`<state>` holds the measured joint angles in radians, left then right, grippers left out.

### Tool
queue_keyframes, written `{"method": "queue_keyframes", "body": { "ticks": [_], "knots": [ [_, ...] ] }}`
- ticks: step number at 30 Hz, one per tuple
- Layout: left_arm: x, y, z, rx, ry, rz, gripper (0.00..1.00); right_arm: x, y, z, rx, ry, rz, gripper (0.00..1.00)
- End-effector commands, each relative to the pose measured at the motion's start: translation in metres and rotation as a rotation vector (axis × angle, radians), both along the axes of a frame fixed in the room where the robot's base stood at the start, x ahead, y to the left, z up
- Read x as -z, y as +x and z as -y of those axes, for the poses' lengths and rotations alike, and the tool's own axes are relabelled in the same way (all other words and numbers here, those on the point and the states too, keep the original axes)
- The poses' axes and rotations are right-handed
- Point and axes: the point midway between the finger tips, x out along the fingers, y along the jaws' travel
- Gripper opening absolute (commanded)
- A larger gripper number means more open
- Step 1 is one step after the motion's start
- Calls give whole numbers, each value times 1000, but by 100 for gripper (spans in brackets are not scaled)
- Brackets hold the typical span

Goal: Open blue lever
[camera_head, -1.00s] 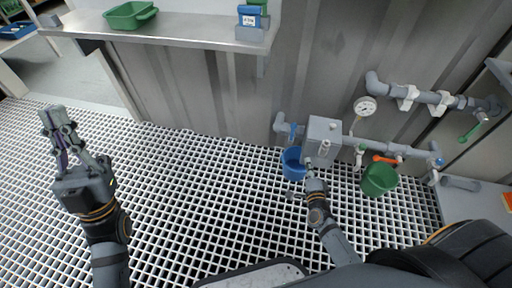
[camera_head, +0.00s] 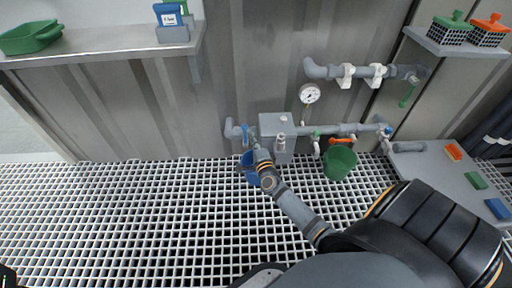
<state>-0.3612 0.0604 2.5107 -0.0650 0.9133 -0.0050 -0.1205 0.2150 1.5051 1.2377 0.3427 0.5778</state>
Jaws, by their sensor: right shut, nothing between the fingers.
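A blue lever (camera_head: 245,133) sits upright on the left end of the lower grey pipe, beside a grey box. My right gripper (camera_head: 256,148) is just below and right of this lever, over the rim of a blue bucket (camera_head: 249,174). It is shut and small in the view; I cannot tell whether it touches the lever. A second small blue handle (camera_head: 387,131) is at the right end of the same pipe. Of my left arm, only a dark piece (camera_head: 7,276) shows in the bottom left corner.
The grey box (camera_head: 279,124) stands right of the lever. A gauge (camera_head: 309,93), an orange lever (camera_head: 341,140) and a green bucket (camera_head: 340,163) are further right. A shelf (camera_head: 100,46) is at upper left. The grating floor on the left is clear.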

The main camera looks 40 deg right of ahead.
Motion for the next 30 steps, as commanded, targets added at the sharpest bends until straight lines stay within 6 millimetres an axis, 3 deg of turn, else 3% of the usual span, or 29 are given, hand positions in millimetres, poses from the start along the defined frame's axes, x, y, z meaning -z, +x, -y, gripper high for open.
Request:
{"method": "queue_keyframes", "body": {
  "ticks": [14, 30],
  "knots": [
    [2, 0, 0, -1, 2, -1, 0, -1, 8, 3, 0, -1, 0, 0],
    [-18, -1, -2, 7, -8, 5, 0, -5, 11, -3, 0, -76, -47, 0]
  ]
}}
